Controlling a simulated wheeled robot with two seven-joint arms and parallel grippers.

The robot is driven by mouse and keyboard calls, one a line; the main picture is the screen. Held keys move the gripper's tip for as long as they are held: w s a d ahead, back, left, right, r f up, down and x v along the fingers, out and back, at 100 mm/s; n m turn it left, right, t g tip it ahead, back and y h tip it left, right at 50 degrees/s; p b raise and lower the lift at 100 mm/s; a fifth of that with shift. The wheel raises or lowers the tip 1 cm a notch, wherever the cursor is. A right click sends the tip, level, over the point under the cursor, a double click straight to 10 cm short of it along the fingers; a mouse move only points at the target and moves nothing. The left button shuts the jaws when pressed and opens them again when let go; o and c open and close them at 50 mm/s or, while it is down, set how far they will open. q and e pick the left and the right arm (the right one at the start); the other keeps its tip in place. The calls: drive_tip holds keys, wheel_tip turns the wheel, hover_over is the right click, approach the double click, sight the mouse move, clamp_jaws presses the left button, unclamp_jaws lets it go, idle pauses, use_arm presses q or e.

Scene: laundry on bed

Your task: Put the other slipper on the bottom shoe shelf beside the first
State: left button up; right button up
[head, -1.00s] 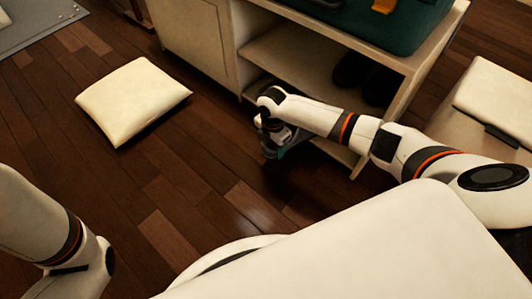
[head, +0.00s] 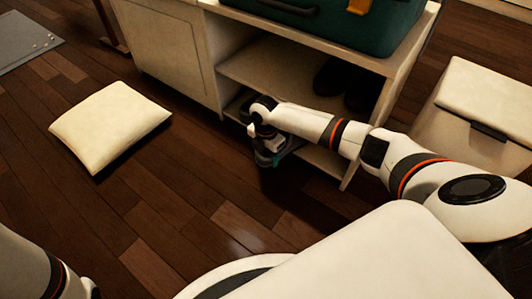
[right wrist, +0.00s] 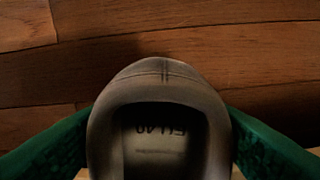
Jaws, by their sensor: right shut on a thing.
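A grey-brown slipper (right wrist: 160,80) fills the middle of the right wrist view, with its dark opening and lettering inside facing the camera. My right gripper (head: 268,158) is shut on it, with one green finger on each side. In the head view the gripper is low at the front of the shoe shelf (head: 292,82), by its bottom opening. There the slipper is mostly hidden by the gripper and cannot be made out. The bottom shelf is largely covered by my right arm, and no slipper can be made out on it. My left gripper is out of view.
Dark shoes (head: 335,76) stand on the shelf level above. A green suitcase (head: 340,22) sits on top of the unit. A cream cushion (head: 110,125) lies on the wooden floor to the left, and a white box (head: 470,120) stands to the right. The floor between is clear.

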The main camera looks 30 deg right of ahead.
drive_tip(key=o, duration=1.2)
